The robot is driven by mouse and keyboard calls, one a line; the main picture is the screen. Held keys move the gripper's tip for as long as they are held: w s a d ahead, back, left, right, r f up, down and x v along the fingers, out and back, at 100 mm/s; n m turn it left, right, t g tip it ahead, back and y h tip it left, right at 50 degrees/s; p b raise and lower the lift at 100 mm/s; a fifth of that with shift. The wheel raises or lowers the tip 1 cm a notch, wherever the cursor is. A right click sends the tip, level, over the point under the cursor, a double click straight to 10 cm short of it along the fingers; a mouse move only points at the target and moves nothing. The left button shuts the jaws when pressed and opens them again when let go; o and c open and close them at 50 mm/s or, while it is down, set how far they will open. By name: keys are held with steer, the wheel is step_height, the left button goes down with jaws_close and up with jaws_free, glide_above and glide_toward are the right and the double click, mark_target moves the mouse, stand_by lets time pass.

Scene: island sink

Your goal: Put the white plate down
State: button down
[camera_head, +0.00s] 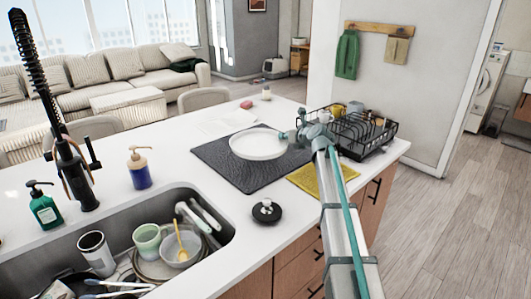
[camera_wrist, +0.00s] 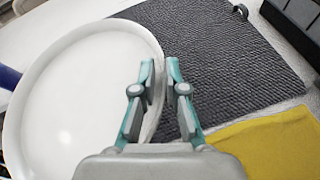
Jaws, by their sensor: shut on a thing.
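The white plate (camera_head: 258,143) is round and shallow with a raised rim. In the head view it is over the dark grey mat (camera_head: 222,158) on the white counter. My gripper (camera_head: 290,135) reaches in from the right and is shut on the plate's right rim. In the wrist view the plate (camera_wrist: 80,95) fills the left side, and the fingers of my gripper (camera_wrist: 160,85) close on its edge. The plate looks level. I cannot tell whether its underside touches the mat.
A black dish rack (camera_head: 365,135) with cups stands right of the mat. A yellow cloth (camera_head: 315,180) lies in front of the rack. A round black lid (camera_head: 267,211) sits near the front. The sink (camera_head: 130,250) at the left holds dishes. A soap bottle (camera_head: 139,170) stands behind it.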

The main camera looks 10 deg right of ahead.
steer(key=w+d+f+p, duration=0.1)
steer(key=w+d+f, duration=0.15)
steer(key=w, duration=0.55)
steer(key=p, duration=0.1)
glide_above(287, 153)
steer(key=s, duration=0.1)
step_height(287, 153, down, 5)
steer(key=shift+a+f, duration=0.1)
steer(key=shift+f, duration=0.05)
steer(key=shift+w+f, duration=0.3)
steer(key=shift+f, duration=0.2)
steer(key=shift+w+f+p, duration=0.15)
steer(key=shift+f+p, duration=0.2)
steer(key=shift+f, duration=0.6)
steer(key=shift+w+f+p, duration=0.1)
steer(key=shift+f+p, duration=0.25)
steer(key=shift+f, duration=0.6)
steer(key=c, duration=1.2)
jaws_free()
steer(key=shift+f, duration=0.1)
